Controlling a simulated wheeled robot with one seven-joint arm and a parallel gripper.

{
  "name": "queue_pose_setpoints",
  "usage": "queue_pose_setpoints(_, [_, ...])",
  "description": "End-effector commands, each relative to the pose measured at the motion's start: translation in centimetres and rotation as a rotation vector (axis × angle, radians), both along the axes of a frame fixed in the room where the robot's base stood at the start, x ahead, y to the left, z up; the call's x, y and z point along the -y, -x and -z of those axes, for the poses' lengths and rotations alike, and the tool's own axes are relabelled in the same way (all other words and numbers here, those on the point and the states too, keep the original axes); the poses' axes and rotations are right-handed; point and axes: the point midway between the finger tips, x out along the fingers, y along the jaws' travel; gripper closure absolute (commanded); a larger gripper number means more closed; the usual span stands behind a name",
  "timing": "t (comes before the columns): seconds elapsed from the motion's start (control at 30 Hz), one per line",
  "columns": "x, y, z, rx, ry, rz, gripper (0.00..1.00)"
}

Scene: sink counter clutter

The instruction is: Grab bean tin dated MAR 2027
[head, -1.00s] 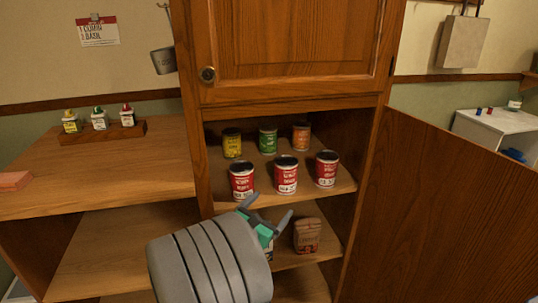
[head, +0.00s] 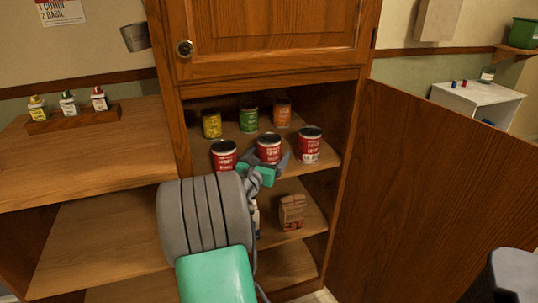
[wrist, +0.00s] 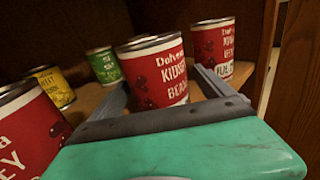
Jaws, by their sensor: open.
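Three red kidney bean tins stand in a front row on the cabinet shelf: left tin (head: 224,156), middle tin (head: 269,148) and right tin (head: 309,144). My gripper (head: 266,167) is open at the middle tin. In the wrist view, my gripper (wrist: 161,79) has one finger on each side of the middle tin (wrist: 158,62); I cannot tell whether they touch it. The right tin (wrist: 214,42) shows a date starting "JUL 2". The left tin (wrist: 25,130) is partly cut off. I cannot read the dates on the left and middle tins.
Yellow (head: 212,124), green (head: 248,119) and orange (head: 282,113) tins stand behind the red row. A brown package (head: 292,211) sits on the shelf below. The cabinet's open door (head: 430,190) is at right, its frame close by. Three small bottles stand in a wooden rack (head: 72,120) at left.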

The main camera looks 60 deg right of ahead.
Motion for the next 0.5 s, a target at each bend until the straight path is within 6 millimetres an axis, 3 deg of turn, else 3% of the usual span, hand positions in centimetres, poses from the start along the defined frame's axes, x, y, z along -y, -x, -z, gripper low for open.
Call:
queue_pose_setpoints(0.1, [-0.05, -0.02, -0.03, 0.0, 0.0, 0.0, 0.09])
queue_pose_setpoints(0.5, [-0.08, 0.0, -0.02, 0.001, -0.001, 0.0, 0.42])
